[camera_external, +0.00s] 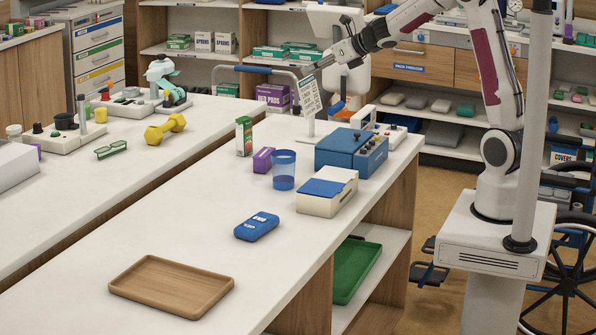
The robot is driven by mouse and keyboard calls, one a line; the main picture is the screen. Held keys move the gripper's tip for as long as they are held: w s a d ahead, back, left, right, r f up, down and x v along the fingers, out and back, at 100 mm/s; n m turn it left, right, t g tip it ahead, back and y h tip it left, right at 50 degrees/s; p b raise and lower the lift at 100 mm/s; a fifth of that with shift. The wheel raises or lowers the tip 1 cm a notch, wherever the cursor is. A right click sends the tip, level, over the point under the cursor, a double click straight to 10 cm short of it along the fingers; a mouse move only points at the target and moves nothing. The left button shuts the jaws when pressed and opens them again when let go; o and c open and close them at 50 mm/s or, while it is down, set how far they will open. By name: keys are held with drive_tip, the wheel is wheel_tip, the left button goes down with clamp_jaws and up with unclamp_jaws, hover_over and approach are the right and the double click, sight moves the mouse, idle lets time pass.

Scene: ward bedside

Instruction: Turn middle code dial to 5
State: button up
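A blue box (338,150) stands on the near counter, toward its far right end. Small dark knobs (372,144) sit on its right-hand side; they look like the code dials, but they are too small to read any digits or settings. My gripper (322,63) is in the air above and to the left of the blue box, well clear of it. It is beside the top of a hanging printed sheet on a stand. Its fingers are too small and cluttered by the background to tell whether they are open.
A white box with a blue top (327,192), a blue cup (284,170), a purple box (263,160) and the printed sheet (310,95) stand near the blue box. A blue case (257,226) and wooden tray (172,287) lie nearer, with bare counter between.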

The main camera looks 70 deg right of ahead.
drive_tip(key=s+d+f+m+g+h, duration=0.3)
drive_tip(key=s+d+f+m+g, duration=0.15)
drive_tip(key=s+f, duration=0.2)
drive_tip(key=m+g+y, duration=0.1)
drive_tip(key=m+g, duration=0.3)
approach(369, 151)
drive_tip(key=d+r, duration=0.1)
drive_tip(key=r, duration=0.1)
drive_tip(key=shift+w+d+f+n, duration=0.1)
drive_tip(key=shift+w+f+n, duration=0.15)
drive_tip(key=shift+w, duration=0.1)
drive_tip(key=shift+x, duration=3.85)
clamp_jaws()
